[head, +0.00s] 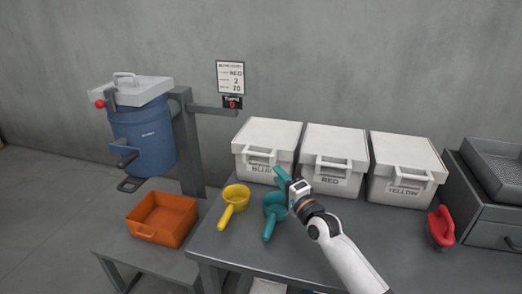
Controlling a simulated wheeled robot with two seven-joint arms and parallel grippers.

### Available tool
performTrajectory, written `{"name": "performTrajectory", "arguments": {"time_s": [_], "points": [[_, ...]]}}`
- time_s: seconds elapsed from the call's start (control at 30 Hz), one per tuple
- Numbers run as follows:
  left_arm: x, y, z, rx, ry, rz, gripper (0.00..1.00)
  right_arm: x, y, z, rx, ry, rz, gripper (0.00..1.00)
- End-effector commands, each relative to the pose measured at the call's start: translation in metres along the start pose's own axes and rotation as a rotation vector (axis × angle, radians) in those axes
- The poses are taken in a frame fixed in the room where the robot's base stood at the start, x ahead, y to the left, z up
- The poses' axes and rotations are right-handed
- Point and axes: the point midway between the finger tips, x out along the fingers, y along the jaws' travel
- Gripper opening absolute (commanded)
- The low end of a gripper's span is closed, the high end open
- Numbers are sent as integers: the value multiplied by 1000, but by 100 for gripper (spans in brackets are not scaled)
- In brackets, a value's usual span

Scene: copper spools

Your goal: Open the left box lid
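Three white lidded boxes stand in a row at the back of the grey table. The left box (267,145), labelled BLUE, has its lid (270,132) down and a white handle (262,157) on its front. My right gripper (281,174) has teal fingers and is in front of this box, near its lower right front. Whether it touches the box or how far its fingers are apart is too small to tell. The middle box (336,152) is labelled RED and the right box (405,165) YELLOW; both are closed. My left gripper is not in view.
A yellow scoop (235,198) and a teal scoop (273,208) lie on the table (225,245) by my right gripper. A red scoop (440,228) is at right, beside a grey cabinet (490,215). An orange bin (162,218) sits at left below a blue drum (148,140).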

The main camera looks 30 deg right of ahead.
Motion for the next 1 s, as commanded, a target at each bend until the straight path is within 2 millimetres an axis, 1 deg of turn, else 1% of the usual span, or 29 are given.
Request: {"name": "performTrajectory", "arguments": {"time_s": [0.17,0.37,0.5,0.6,0.8,1.0], "points": [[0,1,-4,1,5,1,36,23,2,0,1,-1,4,34],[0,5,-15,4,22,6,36,63,2,0,-1,0,2,34],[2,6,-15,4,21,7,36,87,1,0,-1,0,2,34],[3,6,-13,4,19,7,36,100,1,0,0,0,2,34],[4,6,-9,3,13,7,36,115,0,0,-1,1,0,34],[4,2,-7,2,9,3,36,117,0,0,-2,1,-1,34]]}}
